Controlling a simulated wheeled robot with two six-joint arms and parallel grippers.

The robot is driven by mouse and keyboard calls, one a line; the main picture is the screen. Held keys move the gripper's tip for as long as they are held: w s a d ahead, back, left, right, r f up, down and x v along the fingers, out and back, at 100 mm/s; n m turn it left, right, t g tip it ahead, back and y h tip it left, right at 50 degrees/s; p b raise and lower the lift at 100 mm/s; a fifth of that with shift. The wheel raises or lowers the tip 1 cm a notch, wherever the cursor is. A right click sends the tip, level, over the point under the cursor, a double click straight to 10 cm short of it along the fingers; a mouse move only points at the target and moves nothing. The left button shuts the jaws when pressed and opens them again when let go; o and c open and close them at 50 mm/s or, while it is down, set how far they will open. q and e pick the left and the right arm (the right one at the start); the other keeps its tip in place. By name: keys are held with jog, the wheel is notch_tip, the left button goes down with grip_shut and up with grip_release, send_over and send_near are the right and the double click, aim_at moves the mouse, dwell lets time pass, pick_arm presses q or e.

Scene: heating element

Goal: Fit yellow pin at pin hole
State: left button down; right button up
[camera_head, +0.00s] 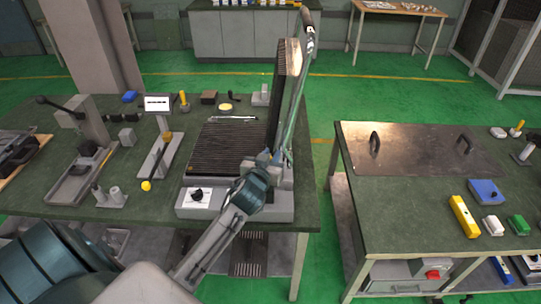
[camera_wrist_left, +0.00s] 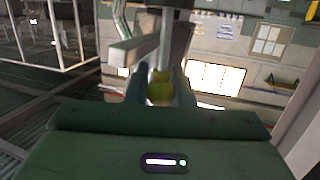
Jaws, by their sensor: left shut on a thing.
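My left gripper (camera_head: 272,160) reaches from the lower left to the front right corner of the heating machine, beside the foot of its raised plate (camera_head: 288,85). In the left wrist view the gripper's two fingers (camera_wrist_left: 160,88) are closed on a small yellow piece, the yellow pin (camera_wrist_left: 160,85). The pin lies close to a grey metal bracket (camera_wrist_left: 140,48). I cannot tell whether the pin is in the hole; the pin hole is hidden. In the head view the pin is too small or covered to make out. My right gripper is not in view.
The machine's ribbed lower plate (camera_head: 225,147) lies flat on the green table. Left of it stand a lever fixture with a yellow ball knob (camera_head: 146,186) and a small white display (camera_head: 158,103). A second table (camera_head: 400,200) is at the right, beyond a gap.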

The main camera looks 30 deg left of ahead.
pick_arm(q)
jog(key=shift+f, duration=0.4)
jog(key=c, duration=1.2)
grip_release()
jog(key=shift+o, duration=0.2)
jog(key=shift+s, duration=0.1)
jog(key=b+v, duration=0.4)
jog(key=v, duration=0.6)
jog(key=shift+s+d+r, duration=0.15)
jog(key=shift+s+r, duration=0.05)
jog(key=shift+s, duration=0.1)
